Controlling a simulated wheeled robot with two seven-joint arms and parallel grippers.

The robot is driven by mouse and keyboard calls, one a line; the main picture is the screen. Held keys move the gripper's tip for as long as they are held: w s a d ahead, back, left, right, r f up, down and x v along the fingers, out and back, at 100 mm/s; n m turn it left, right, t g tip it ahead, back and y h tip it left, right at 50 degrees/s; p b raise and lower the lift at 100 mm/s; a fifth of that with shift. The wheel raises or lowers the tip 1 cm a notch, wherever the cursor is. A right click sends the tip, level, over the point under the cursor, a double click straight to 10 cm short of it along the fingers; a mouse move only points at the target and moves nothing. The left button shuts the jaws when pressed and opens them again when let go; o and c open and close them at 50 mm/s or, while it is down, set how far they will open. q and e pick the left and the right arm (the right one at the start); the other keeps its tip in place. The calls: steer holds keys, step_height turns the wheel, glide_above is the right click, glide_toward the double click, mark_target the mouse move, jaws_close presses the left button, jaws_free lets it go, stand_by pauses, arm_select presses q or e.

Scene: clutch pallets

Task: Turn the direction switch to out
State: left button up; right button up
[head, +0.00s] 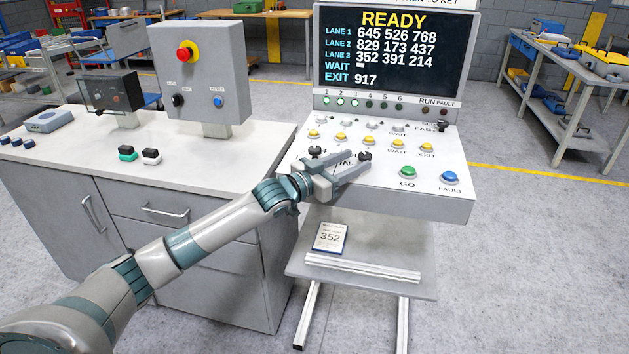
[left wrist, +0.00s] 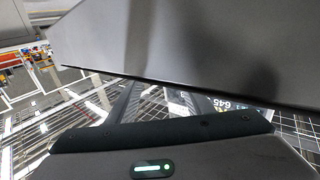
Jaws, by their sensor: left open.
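The sloped control panel (head: 424,187) stands in the middle of the head view. It has two black knobs in its lower left part, a left knob (head: 315,150) and a right knob (head: 365,156). The lettering "IN" shows between them, partly covered by my gripper. I cannot read which way either knob points. My left gripper (head: 359,160) is open, its fingers reaching over the panel with the tips close to the right knob. Contact cannot be told. The left wrist view is mostly filled by a large grey surface, and neither knob is clear there. My right gripper is not in view.
A screen (head: 393,50) reading READY stands above the panel. Yellow buttons, a green GO button (head: 408,172) and a blue FAULT button (head: 450,177) sit near my gripper. A box with a red emergency button (head: 186,51) stands on the left cabinet. A card marked 352 (head: 330,237) lies below.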

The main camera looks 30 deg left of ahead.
arm_select(q)
steer(key=v, duration=0.3)
steer(key=shift+s+a+f+b, duration=0.15)
steer(key=shift+s+b, duration=0.15)
steer(key=shift+s, duration=0.05)
steer(key=b+v, duration=0.1)
steer(key=v, duration=0.7)
steer(key=shift+s+a+r, duration=0.2)
steer(key=shift+s+r, duration=0.05)
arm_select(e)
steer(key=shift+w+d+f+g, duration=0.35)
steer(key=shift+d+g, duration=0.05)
arm_select(q)
steer(key=shift+s+f, duration=0.1)
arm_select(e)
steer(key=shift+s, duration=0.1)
